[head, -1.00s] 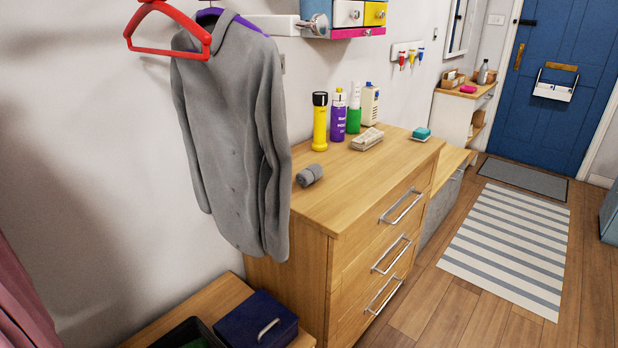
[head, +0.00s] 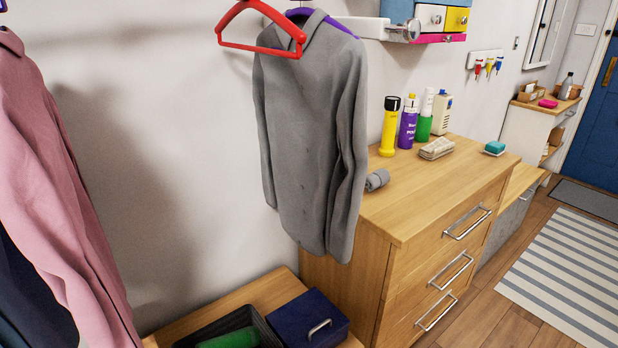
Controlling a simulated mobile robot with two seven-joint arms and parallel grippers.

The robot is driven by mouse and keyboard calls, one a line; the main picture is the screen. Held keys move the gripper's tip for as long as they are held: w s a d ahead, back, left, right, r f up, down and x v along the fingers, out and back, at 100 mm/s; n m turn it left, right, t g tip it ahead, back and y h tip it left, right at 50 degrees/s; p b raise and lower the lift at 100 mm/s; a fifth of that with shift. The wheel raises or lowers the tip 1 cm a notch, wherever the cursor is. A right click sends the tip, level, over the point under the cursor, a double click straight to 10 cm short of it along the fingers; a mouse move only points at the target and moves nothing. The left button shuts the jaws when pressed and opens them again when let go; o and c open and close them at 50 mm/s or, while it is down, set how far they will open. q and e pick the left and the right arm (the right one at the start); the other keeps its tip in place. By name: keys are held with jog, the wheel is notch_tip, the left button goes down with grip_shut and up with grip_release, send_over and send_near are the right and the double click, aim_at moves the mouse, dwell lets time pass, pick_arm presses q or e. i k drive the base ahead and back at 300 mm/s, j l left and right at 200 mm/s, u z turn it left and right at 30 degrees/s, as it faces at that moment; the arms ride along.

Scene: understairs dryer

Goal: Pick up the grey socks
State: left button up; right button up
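The grey socks (head: 377,180) lie as a small rolled bundle on the top of the wooden chest of drawers (head: 420,205), near its left edge. The sleeve of a hanging grey shirt (head: 312,130) is just left of them and may cover a little of their left end. Neither of my grippers is in the head view.
A yellow torch (head: 390,127), a purple bottle (head: 407,127), a green bottle and a folded beige cloth (head: 437,149) stand or lie behind the socks. A blue box (head: 308,318) sits on a low bench.

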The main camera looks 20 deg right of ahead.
aim_at(380, 176)
jog(key=l+u, duration=0.15)
jog(key=u, duration=0.25)
jog(key=l+u, duration=0.2)
jog(key=u, duration=0.2)
jog(key=l+u, duration=0.2)
jog(key=u, duration=0.2)
jog(key=k+l+u, duration=0.1)
jog(key=l+u, duration=0.3)
jog(key=k+l+u, duration=0.15)
jog(key=l+u, duration=0.2)
jog(key=k+l+u, duration=0.8)
jog(key=k+l, duration=0.4)
jog(key=k, duration=0.1)
